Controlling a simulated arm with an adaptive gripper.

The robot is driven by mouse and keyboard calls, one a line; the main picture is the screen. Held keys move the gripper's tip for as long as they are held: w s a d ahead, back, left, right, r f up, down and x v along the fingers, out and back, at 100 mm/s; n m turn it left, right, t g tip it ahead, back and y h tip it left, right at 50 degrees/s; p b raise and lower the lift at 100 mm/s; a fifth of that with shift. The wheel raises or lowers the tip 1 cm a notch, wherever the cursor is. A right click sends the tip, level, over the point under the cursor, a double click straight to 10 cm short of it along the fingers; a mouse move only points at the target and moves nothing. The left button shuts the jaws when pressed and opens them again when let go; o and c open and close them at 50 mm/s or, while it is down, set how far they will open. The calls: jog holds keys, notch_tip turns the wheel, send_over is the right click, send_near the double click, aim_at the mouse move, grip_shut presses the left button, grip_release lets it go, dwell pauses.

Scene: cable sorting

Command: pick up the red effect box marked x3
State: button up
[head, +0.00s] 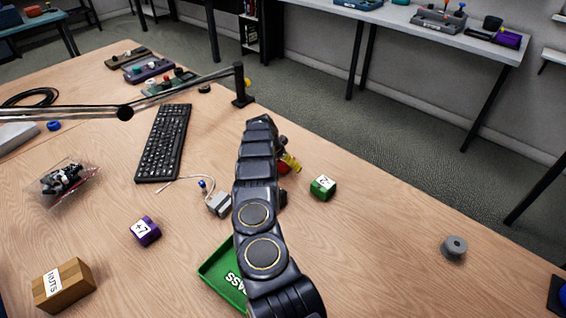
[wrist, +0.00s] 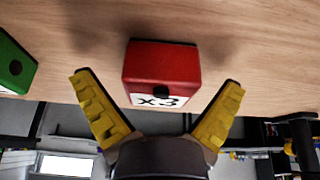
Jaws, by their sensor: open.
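The red effect box (wrist: 161,62), with a white label reading x3 and a dark round knob, sits on the wooden table in the wrist view. In the head view my arm hides most of it, and only a bit of red (head: 284,168) shows. My gripper (wrist: 160,88) is open, with its yellow ridged fingers on either side of the near face of the box. The box lies between and just beyond the fingertips, and I see gaps on both sides. In the head view a yellow finger (head: 292,163) shows beside my arm.
A green box (head: 323,187) stands right of my gripper. A green tray (head: 222,278), a purple +7 box (head: 145,231), a NUTS carton (head: 63,285), a keyboard (head: 163,143) and a white adapter (head: 219,203) lie left. A grey spool (head: 454,248) stands far right; table between is clear.

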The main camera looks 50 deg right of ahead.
jog(key=shift+c, duration=0.3)
jog(key=c, duration=1.1)
jog(key=shift+c, duration=0.2)
jog(key=shift+r, duration=0.1)
jog(key=shift+r, duration=0.55)
notch_tip(320, 180, up, 3)
jog(key=shift+a+f, duration=0.15)
jog(key=shift+f, duration=0.05)
jog(key=s+a+r, duration=0.9)
jog(key=s, duration=0.1)
jog(key=shift+a, duration=0.3)
